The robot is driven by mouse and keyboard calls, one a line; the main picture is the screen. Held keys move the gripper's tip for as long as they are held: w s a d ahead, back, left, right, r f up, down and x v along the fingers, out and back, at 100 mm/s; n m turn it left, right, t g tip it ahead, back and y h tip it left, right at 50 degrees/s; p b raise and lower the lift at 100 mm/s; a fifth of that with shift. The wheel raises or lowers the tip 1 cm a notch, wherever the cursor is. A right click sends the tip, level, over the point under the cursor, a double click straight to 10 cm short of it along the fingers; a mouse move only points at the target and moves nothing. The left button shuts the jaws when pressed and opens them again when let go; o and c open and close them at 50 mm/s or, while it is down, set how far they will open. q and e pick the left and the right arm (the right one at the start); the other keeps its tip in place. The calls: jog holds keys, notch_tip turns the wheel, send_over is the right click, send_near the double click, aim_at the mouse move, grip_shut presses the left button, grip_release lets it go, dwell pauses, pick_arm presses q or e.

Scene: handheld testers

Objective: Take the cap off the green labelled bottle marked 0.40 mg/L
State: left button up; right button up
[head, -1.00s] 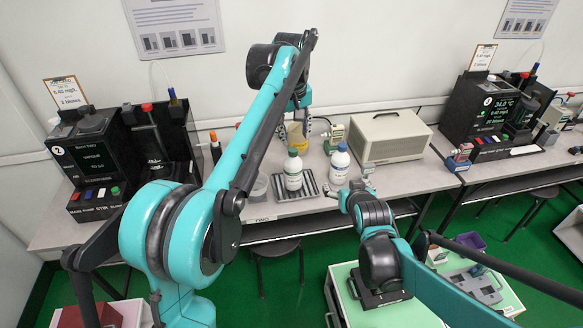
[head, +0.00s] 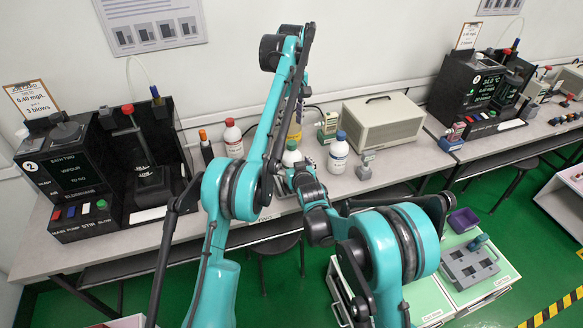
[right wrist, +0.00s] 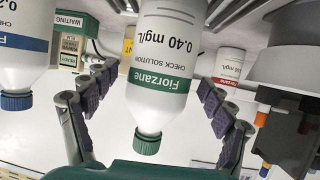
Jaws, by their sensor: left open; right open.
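The green labelled bottle (head: 291,156) stands upright on the bench, partly hidden by my arms. In the right wrist view the same bottle (right wrist: 161,60) appears upside down, with "0.40 mg/L" readable and its green cap (right wrist: 147,142) on. My right gripper (right wrist: 155,112) is open, with its padded fingers on either side of the bottle and visible gaps between. In the head view my right gripper (head: 294,174) is at the front of the bottle. My left gripper (head: 298,118) is open above and behind the bottle, mostly hidden by its own arm.
A blue-capped bottle (head: 338,157) stands right of the green one. A red-capped bottle (head: 233,139) stands to the left. A small green tester (head: 327,128) and a beige case (head: 382,122) are behind. A black bath unit (head: 70,180) occupies the bench's left.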

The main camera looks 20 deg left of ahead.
jog(key=shift+x, duration=0.8)
